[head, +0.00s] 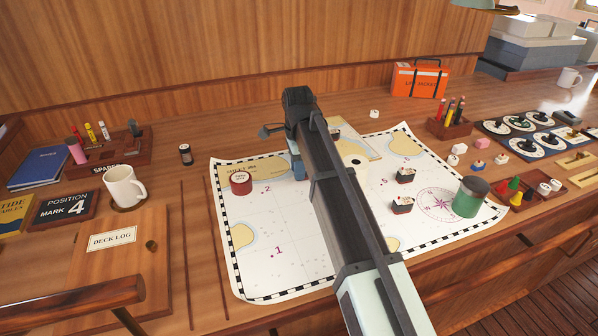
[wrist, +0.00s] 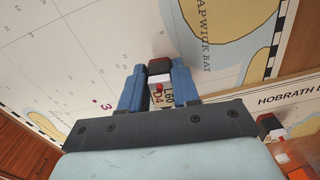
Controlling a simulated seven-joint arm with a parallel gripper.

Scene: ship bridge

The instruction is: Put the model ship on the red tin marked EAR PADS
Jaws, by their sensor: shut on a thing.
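The red tin (head: 241,183) stands on the upper left of the chart in the head view, with a pale label on its lid; the lettering is too small to read surely. My gripper (wrist: 158,72) is shut on a small block-like thing in dark, red and white, which looks like a model ship (wrist: 160,87). Dark lettering shows on its white part. In the head view my arm hides the held thing; a blue finger (head: 297,166) shows over the chart, right of the tin and apart from it. The tin is not visible in the wrist view.
Two small dark, white and red models (head: 405,176) (head: 402,205) sit on the chart (head: 290,262) right of my arm. A green tin (head: 469,198) stands at its right edge. A mug (head: 124,187) and a small dark jar (head: 185,154) stand left. The chart around the red tin is clear.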

